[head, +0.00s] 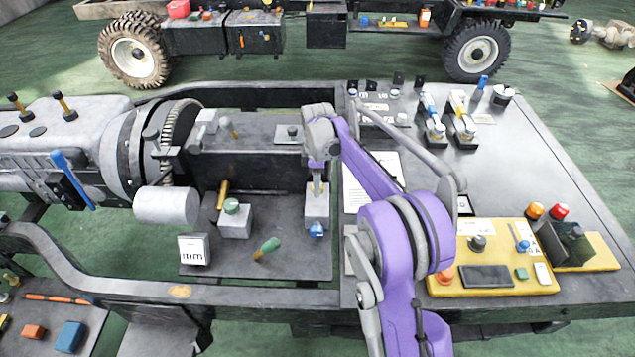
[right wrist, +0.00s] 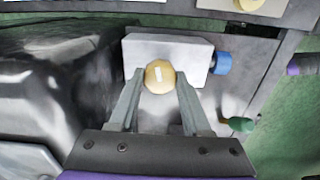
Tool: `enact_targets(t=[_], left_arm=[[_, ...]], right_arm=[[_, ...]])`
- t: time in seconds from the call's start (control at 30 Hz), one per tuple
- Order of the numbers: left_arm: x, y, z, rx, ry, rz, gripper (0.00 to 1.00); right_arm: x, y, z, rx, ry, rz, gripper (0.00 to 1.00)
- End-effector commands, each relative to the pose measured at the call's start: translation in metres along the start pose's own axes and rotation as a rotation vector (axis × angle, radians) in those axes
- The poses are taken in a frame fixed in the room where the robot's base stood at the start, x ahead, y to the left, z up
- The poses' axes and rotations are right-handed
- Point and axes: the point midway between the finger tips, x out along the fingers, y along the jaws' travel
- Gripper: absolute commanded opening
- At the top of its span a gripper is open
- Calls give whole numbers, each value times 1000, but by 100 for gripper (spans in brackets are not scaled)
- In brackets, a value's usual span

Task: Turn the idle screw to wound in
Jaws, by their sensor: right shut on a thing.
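A light grey block (head: 317,206) stands on the dark plate inside the chassis frame, with a blue knob (head: 316,230) on one side. In the right wrist view the block (right wrist: 195,48) carries a round brass-coloured screw head (right wrist: 159,76) with a white mark on it. I take this to be the idle screw. My right gripper (head: 317,188) reaches down onto the block from above. In the right wrist view its fingers (right wrist: 158,82) are shut on the screw head, one on each side. How far the screw is in cannot be told. My left gripper is not in view.
A green-topped block (head: 234,222), a green-handled lever (head: 267,248) and a gauge (head: 194,249) share the plate. The engine and gearbox (head: 75,145) lie to the left. A yellow panel (head: 490,283) with knobs sits on the right deck. The frame rail (head: 250,296) runs in front.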

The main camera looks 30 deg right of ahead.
Motion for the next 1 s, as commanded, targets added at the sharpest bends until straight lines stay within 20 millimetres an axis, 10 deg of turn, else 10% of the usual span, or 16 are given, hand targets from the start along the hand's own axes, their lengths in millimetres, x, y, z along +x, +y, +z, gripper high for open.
enact_targets(t=[1.0], left_arm=[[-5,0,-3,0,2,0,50]], right_arm=[[-1,1,0,966,0,2,0]])
